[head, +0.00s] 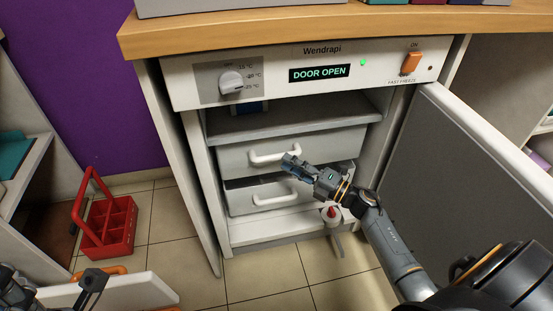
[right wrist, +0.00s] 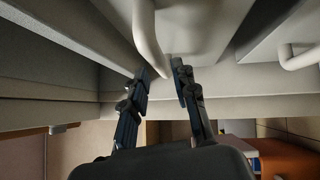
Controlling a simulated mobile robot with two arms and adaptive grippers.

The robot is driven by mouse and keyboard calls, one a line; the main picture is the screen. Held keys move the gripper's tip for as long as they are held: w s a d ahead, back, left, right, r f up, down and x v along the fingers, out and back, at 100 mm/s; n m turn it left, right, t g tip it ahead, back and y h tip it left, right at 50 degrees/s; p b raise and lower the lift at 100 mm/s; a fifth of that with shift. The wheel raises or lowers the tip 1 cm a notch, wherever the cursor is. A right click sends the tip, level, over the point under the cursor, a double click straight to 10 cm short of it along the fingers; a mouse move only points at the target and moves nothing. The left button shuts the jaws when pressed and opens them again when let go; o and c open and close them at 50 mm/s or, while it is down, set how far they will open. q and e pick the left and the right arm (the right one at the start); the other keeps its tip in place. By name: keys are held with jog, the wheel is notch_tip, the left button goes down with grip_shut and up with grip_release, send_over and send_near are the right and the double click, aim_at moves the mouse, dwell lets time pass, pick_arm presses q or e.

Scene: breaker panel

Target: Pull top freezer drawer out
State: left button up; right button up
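The freezer (head: 180,85) stands under a wooden counter with its door (head: 470,170) swung open to the right. Its top drawer (head: 232,158) has a white bar handle (head: 268,158); a lower drawer (head: 236,203) has a similar one. My right gripper (head: 290,163) is at the right end of the top drawer's handle. In the right wrist view, the handle (right wrist: 148,35) reaches between the two fingers (right wrist: 163,80). They are apart, with a gap beside the handle; firm contact is not visible. My left gripper (head: 92,282) is partly visible at the lower left, its opening unclear.
A dial (head: 231,83), a "DOOR OPEN" display (head: 319,73) and an orange switch (head: 411,62) are on the freezer's panel. A red caddy (head: 107,225) stands on the tiled floor at left.

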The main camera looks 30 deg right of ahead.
aim_at(276, 157)
jog(key=x, duration=0.5)
jog(key=shift+b, duration=0.4)
grip_shut()
